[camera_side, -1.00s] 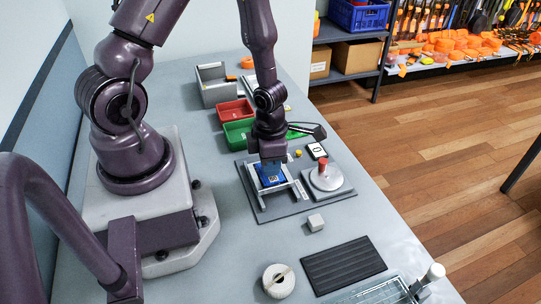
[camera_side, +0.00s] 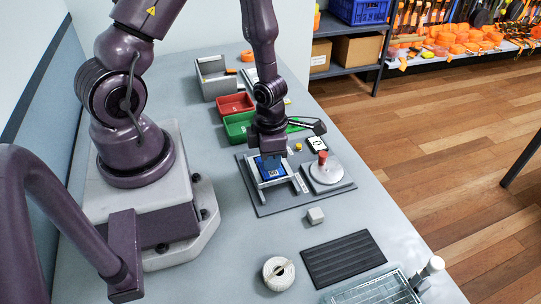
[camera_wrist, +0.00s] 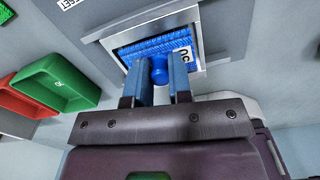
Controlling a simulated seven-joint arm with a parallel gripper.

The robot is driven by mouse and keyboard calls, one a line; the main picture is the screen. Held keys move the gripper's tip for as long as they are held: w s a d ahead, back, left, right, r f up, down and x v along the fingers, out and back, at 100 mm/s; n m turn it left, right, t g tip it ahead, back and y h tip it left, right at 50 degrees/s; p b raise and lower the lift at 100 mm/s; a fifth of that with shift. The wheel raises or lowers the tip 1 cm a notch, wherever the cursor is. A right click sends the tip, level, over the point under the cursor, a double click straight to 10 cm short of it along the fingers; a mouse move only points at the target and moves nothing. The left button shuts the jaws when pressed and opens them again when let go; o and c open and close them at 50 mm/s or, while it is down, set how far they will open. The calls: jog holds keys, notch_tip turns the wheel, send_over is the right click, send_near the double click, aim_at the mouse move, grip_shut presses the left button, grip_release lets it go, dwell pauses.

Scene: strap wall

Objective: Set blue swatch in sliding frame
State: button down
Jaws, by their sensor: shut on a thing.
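The blue swatch (camera_side: 272,170) is a flat textured blue piece with a white label and a round blue knob (camera_wrist: 158,70). My gripper (camera_wrist: 159,80) is shut on this knob, one blue finger on each side. The swatch (camera_wrist: 163,45) lies within the silver outline of the sliding frame (camera_wrist: 196,38) in the wrist view. The frame (camera_side: 297,182) stands on a dark grey base plate in the side view. My gripper (camera_side: 270,160) is directly above the swatch and hides its far part. I cannot tell whether the swatch rests flat on the frame's bed.
A round metal disc with a red knob (camera_side: 323,160) stands right of the frame. Green (camera_side: 238,127) and red (camera_side: 235,105) trays are behind. A small grey block (camera_side: 315,215), a black ridged mat (camera_side: 343,260) and a white roll (camera_side: 279,273) lie in front.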

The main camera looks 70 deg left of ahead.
jog(key=shift+f, duration=0.1)
jog(key=c, duration=0.5)
grip_release()
jog(key=shift+c, duration=0.2)
jog(key=shift+r, duration=3)
jog(key=shift+r, duration=0.2)
jog(key=c, duration=0.6)
notch_tip(320, 180, up, 5)
jog(key=shift+a+f, duration=0.1)
jog(key=c, duration=0.6)
jog(key=shift+r, duration=0.4)
